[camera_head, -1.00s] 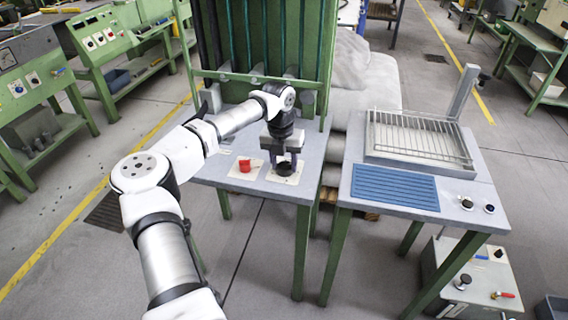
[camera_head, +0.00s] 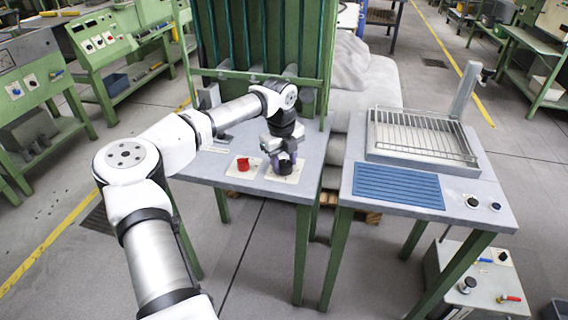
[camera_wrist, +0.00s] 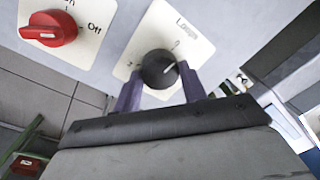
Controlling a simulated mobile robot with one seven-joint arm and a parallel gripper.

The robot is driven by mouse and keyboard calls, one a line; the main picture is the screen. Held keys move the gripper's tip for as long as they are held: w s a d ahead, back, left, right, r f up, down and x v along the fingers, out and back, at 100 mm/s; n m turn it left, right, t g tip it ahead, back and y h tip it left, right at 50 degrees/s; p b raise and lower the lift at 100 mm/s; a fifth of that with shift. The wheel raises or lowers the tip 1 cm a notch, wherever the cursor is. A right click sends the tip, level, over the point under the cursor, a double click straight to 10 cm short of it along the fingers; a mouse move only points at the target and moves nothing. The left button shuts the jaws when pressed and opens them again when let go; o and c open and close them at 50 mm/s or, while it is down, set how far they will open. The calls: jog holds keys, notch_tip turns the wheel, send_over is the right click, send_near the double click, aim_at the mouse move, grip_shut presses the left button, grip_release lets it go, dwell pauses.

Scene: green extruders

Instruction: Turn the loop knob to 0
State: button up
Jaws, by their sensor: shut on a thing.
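The loop knob (camera_wrist: 158,70) is round and black, on a white plate lettered "Loops" (camera_wrist: 185,24) in the wrist view. A light pointer line on the knob aims toward the right finger. A small mark that looks like 0 stands above the knob, apart from that line. My gripper (camera_wrist: 161,86) has its two purple fingers on either side of the knob and is shut on it. In the head view my gripper (camera_head: 285,163) is over the knob's plate (camera_head: 280,178) at the front of the grey table, mostly hiding the knob.
A red on/off knob (camera_wrist: 50,28) on its own plate sits left of the loop knob, close to my gripper. It also shows in the head view (camera_head: 243,164). A second table with a blue ribbed mat (camera_head: 397,186) and a wire rack (camera_head: 422,138) stands to the right.

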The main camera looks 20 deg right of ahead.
aim_at(282, 166)
jog(key=shift+n, duration=0.6)
jog(key=o, duration=1)
jog(key=r, duration=0.4)
jog(key=r+b, duration=0.1)
jog(key=r, duration=0.4)
jog(key=a+r, duration=0.1)
jog(key=r, duration=0.4)
jog(key=shift+s+b, duration=0.25)
jog(key=shift+b, duration=0.15)
